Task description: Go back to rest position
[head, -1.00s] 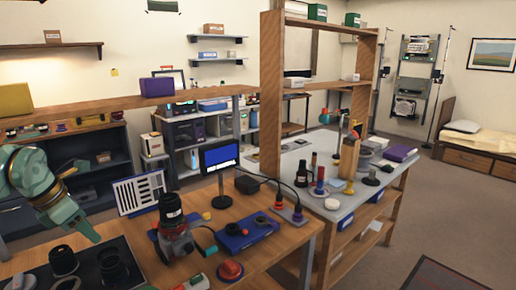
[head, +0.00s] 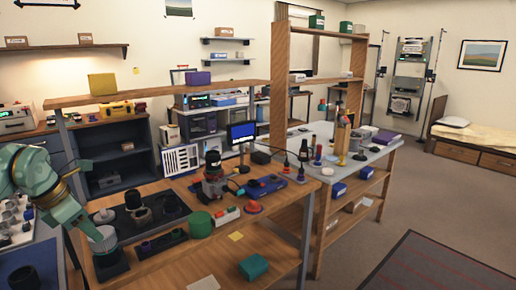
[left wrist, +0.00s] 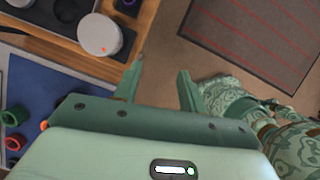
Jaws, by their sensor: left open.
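My left gripper (head: 88,226) is at the left of the head view, by the left front corner of the wooden workbench. In the left wrist view the left gripper (left wrist: 161,69) has its two fingers apart with nothing between them. Below them are the bench edge and bare floor. A pale grey cylinder (left wrist: 99,35) stands on the bench near one fingertip, apart from it as far as I can tell. My right gripper is in neither view.
The workbench (head: 190,262) holds a black tray (head: 125,226) with lens parts, a green cylinder (head: 200,224), a red button (head: 253,207) and a teal box (head: 253,267). A blue mat (left wrist: 45,98) lies left of the gripper. Floor (head: 350,245) is open at right, with a dark rug (head: 430,262).

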